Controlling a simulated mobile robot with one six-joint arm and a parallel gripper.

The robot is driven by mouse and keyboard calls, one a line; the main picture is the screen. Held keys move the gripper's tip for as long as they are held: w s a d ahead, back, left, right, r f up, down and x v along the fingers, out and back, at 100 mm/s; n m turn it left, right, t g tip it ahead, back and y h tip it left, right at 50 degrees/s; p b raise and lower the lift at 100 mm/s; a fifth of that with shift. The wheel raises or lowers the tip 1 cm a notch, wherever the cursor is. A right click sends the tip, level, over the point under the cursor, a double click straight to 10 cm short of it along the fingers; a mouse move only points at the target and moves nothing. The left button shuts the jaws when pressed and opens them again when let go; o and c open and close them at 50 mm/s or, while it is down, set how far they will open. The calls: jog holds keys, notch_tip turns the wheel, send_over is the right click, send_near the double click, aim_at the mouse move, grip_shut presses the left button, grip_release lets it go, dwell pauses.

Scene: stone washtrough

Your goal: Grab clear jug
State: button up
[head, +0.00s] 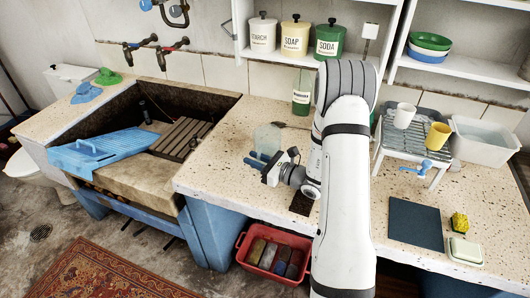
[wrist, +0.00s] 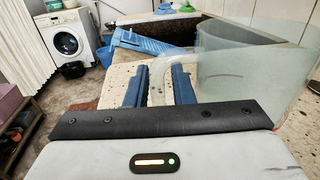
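The clear jug (head: 268,136) stands on the speckled counter to the right of the trough and is hard to make out. In the wrist view its transparent body (wrist: 235,72) fills the right side. A curved clear edge, seemingly its handle (wrist: 158,62), shows near the gap between my fingers. My gripper (head: 257,159) is low over the counter in front of the jug. Its two blue fingers stand apart in the wrist view (wrist: 159,84), so it is open. I cannot tell whether a finger touches the jug.
The stone trough (head: 220,103) with a blue washboard (head: 103,150) is at left. A green bottle (head: 302,92) stands behind my arm. A rack with cups (head: 404,140) and a dark mat (head: 416,223) are at right. A red crate (head: 243,262) sits below.

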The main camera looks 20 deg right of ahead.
jog(key=shift+w+a, duration=0.15)
jog(key=shift+w, duration=0.05)
jog(key=shift+c, duration=0.4)
grip_shut()
jog(key=shift+r, duration=0.15)
